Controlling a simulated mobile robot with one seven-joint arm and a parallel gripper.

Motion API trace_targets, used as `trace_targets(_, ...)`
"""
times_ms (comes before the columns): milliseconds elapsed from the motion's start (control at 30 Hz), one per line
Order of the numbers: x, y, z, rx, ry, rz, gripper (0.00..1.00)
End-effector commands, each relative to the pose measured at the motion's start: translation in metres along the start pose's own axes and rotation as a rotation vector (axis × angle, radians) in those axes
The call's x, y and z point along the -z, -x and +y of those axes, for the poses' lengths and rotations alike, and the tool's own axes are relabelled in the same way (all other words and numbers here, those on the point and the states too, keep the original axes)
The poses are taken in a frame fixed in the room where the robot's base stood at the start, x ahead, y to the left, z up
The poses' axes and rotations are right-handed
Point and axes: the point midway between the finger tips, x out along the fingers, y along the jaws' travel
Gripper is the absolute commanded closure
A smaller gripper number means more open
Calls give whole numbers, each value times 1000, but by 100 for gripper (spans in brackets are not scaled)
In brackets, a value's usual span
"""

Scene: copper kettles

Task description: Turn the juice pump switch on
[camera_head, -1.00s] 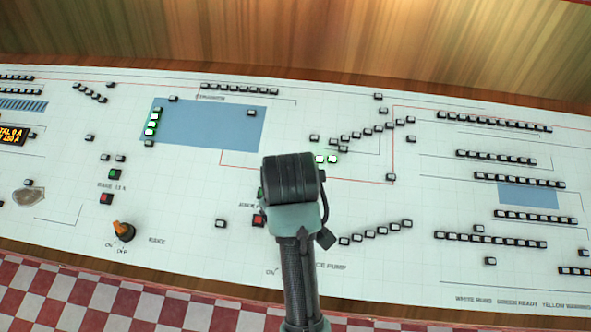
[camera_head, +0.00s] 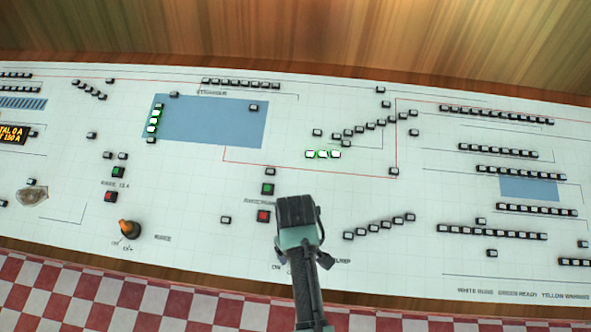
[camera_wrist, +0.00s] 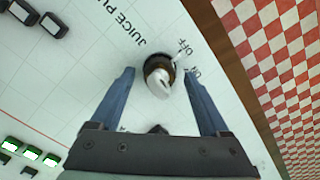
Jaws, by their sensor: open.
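The juice pump switch (camera_wrist: 159,76) is a rotary knob with a pale grip and a dark base in the wrist view. It stands between my two blue fingertips, beside the printed "JUICE PU…" and "OFF" lettering. My gripper (camera_wrist: 159,73) is open, with one finger on each side of the knob. I cannot tell whether either finger touches it. In the head view my gripper (camera_head: 297,235) is over the panel's lower middle and hides the switch and part of its label.
The white control panel (camera_head: 190,215) slopes across the view. A green button (camera_head: 268,189) and a red button (camera_head: 263,216) sit just up and left of my gripper. Another knob, orange-topped (camera_head: 129,228), is farther left. A checkered floor (camera_head: 130,300) lies below the panel.

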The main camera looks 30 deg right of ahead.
Motion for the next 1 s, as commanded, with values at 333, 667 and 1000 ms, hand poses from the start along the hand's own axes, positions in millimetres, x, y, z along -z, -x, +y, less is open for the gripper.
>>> trace_targets(333,0,-6,0,-1,1,1,21)
trace_targets(667,0,-6,0,-1,1,1,73)
trace_targets(1000,0,-5,0,0,-3,1,100)
